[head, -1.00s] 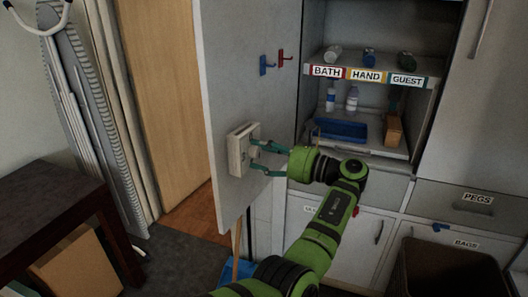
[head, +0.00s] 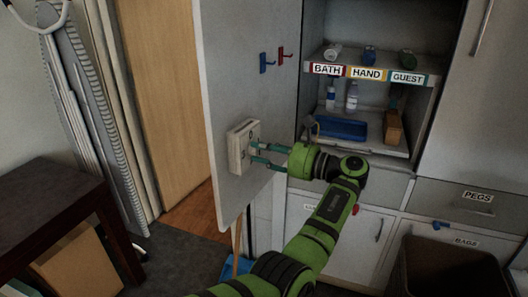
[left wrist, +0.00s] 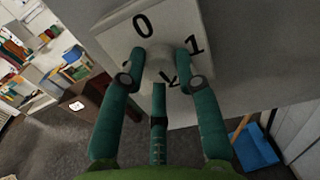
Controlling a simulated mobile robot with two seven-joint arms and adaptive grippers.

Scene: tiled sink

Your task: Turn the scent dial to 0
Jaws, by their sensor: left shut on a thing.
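The scent dial's white box (head: 238,158) is fixed to the inner face of the open cabinet door (head: 222,85). In the left wrist view its plate (left wrist: 119,38) has a 0 at the top and a 1 at the right; the marks lower down and at the left are partly covered. The pale round knob (left wrist: 160,62) stands out from the middle of the plate. My left gripper (head: 257,153), with teal fingers, is shut on the knob; its fingertips (left wrist: 163,73) lie on either side of it. I cannot tell which mark the knob points to. My right gripper is not in view.
Blue and red hooks (head: 266,62) are on the door above the box. Cabinet shelves with bottles (head: 351,97) and a blue tray (head: 341,128) stand behind my left arm. A dark table (head: 50,205) is at the left, and a bin (head: 450,268) at the lower right.

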